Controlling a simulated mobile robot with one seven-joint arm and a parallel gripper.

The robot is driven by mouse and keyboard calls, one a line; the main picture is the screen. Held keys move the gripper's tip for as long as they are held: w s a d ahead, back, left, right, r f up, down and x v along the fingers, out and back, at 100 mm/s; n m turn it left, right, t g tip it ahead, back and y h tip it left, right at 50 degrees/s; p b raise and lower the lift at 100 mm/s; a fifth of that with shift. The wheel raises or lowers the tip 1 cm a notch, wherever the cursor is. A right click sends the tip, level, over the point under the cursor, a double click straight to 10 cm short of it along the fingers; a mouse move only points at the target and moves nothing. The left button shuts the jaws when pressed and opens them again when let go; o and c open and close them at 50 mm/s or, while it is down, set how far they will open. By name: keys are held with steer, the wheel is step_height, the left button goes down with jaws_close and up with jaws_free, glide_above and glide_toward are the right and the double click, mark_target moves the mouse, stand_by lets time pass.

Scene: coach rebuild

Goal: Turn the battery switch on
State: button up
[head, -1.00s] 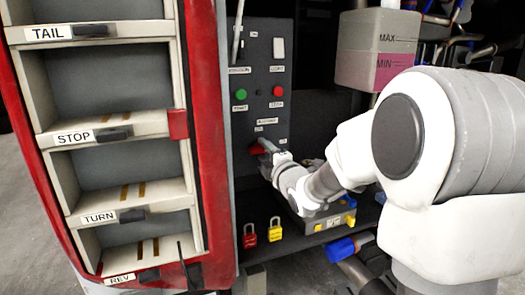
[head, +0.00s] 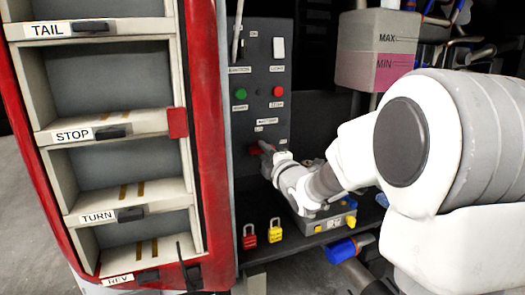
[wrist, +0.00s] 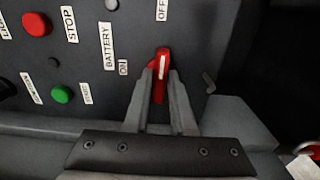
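The battery switch is a red handle with a white stripe on the grey panel; it shows between the fingertips in the wrist view (wrist: 161,63). Its stripe points up the picture toward the OFF label (wrist: 162,9). The ON label (wrist: 123,67) is to its left, beside the BATTERY label (wrist: 108,45). My gripper (wrist: 161,80) has a finger on each side of the handle, with no clear gap, and looks shut on it. In the head view, my gripper (head: 272,151) is at the red switch low on the panel, hiding part of it.
Green (head: 240,93) and red (head: 278,91) buttons are above the switch. Red (head: 249,238) and yellow (head: 275,232) padlocks stand on the shelf below. A grey box (head: 318,223) lies under my wrist. A red-framed rack (head: 208,150) stands close on the left.

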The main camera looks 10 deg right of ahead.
jaws_close()
steer(key=shift+f+n+b, duration=0.15)
steer(key=shift+n+b, duration=0.15)
steer(key=shift+b, duration=0.3)
steer(key=shift+n+b, duration=1.5)
steer(key=shift+b, duration=0.8)
steer(key=shift+n+b, duration=0.4)
steer(key=shift+n, duration=0.2)
steer(key=shift+r+n, duration=0.2)
steer(key=shift+n, duration=0.6)
